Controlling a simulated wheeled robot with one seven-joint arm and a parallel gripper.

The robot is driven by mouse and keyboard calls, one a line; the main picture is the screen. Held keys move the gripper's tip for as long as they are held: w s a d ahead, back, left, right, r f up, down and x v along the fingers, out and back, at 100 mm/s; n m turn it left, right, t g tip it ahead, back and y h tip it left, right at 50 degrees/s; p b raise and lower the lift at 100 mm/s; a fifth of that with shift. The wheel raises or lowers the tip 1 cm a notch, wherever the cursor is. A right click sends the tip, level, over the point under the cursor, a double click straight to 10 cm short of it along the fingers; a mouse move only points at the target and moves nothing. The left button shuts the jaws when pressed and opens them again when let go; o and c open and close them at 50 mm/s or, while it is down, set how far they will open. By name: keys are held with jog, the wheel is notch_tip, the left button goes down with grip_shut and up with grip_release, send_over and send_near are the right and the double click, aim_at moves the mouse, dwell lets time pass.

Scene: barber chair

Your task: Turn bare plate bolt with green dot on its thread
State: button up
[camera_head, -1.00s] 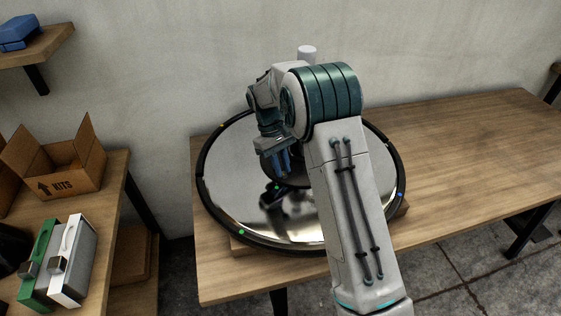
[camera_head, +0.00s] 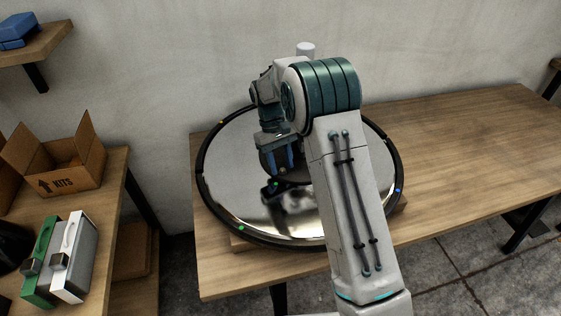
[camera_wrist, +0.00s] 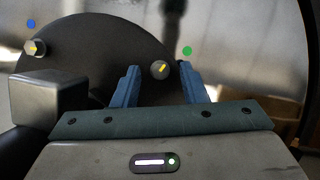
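The dark round plate (camera_wrist: 100,50) fills the upper left of the wrist view. A small grey bolt (camera_wrist: 160,69) with a yellow mark on its head sits near its edge, beside a green dot (camera_wrist: 187,50). My gripper (camera_wrist: 158,68) is open, its two blue fingers on either side of this bolt with gaps to both. Whether the tips reach the bolt's depth I cannot tell. A second bolt (camera_wrist: 36,47) with a yellow mark lies near a blue dot (camera_wrist: 31,23). In the head view my gripper (camera_head: 279,170) is over the plate; my arm hides much of it.
A large shiny disc (camera_head: 230,190) with a black rim lies around the plate on a wooden table (camera_head: 470,140). The rim carries coloured dots. A grey block (camera_wrist: 45,95) is left of my fingers. A carton (camera_head: 60,160) and cases (camera_head: 75,258) stand left. The table's right side is clear.

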jog(key=shift+r, duration=0.1)
jog(key=v, duration=1.3)
jog(key=shift+r+p, duration=0.25)
jog(key=shift+p, duration=0.15)
jog(key=shift+w, duration=0.15)
